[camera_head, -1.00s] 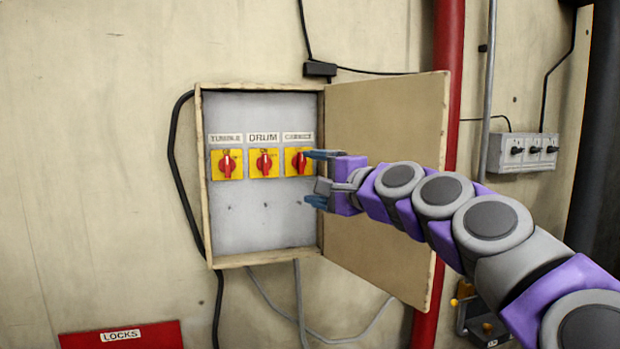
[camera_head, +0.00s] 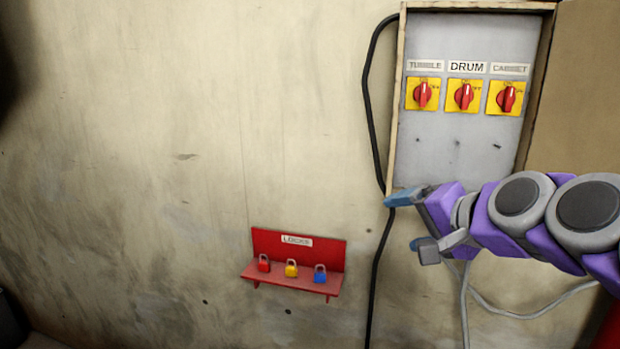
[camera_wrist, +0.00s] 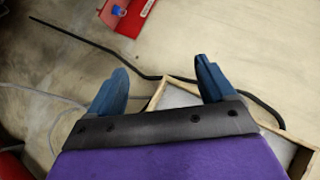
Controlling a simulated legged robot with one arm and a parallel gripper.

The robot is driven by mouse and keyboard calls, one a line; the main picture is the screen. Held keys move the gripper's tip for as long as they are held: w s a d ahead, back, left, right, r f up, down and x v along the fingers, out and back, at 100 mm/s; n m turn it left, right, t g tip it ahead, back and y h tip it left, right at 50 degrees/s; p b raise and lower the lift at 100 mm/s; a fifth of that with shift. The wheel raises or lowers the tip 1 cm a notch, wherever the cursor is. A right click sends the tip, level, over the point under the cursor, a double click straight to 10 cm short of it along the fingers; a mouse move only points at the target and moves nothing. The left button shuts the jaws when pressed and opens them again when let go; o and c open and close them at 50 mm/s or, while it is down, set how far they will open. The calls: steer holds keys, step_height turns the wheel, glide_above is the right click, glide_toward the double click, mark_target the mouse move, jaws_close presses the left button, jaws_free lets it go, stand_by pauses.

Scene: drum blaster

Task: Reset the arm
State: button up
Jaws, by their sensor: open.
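My gripper (camera_head: 408,222) is open and empty, with blue fingertips spread apart. In the head view it is at the lower left corner of the electrical cabinet (camera_head: 397,110), with my purple and grey arm reaching in from the right. Inside the cabinet are three red rotary switches on yellow plates: tumble (camera_head: 423,95), drum (camera_head: 464,96) and cabinet (camera_head: 505,98).
A red lock shelf (camera_head: 330,253) on the wall holds a red padlock (camera_head: 264,263), a yellow padlock (camera_head: 291,269) and a blue padlock (camera_head: 320,274). A black cable (camera_head: 370,110) runs down beside the cabinet. The cabinet door (camera_head: 585,90) stands open at right. The wall left is bare.

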steer(key=s+a+f+n+g+h+b, duration=0.1)
steer(key=s+a+f+n+g+b, duration=0.1)
steer(key=s+f, duration=0.4)
steer(key=s+a+f+n+g+h+b, duration=0.1)
steer(key=s+f+g, duration=0.3)
steer(key=f, duration=0.9)
steer(key=s+a+f+n+g+h+b, duration=0.1)
steer(key=s+a+f+n+g+b, duration=0.2)
steer(key=s+f, duration=0.5)
step_height(320, 180, down, 3)
steer(key=shift+s+a+r+n, duration=0.2)
steer(key=shift+s+a+n, duration=0.1)
steer(key=shift+s, duration=0.1)
steer(key=s+d+f+g, duration=0.1)
steer(key=s+f, duration=0.2)
steer(key=s, duration=0.1)
steer(key=s+d+f+n+g+h+b, duration=0.1)
steer(key=s+f, duration=0.2)
steer(key=s, duration=0.1)
steer(key=s+d+f+g+h+b, duration=0.1)
steer(key=s+f+g, duration=0.1)
steer(key=s, duration=0.2)
steer(key=shift+d+f+n, duration=0.35)
steer(key=shift+f+n, duration=0.05)
steer(key=shift+c, duration=0.2)
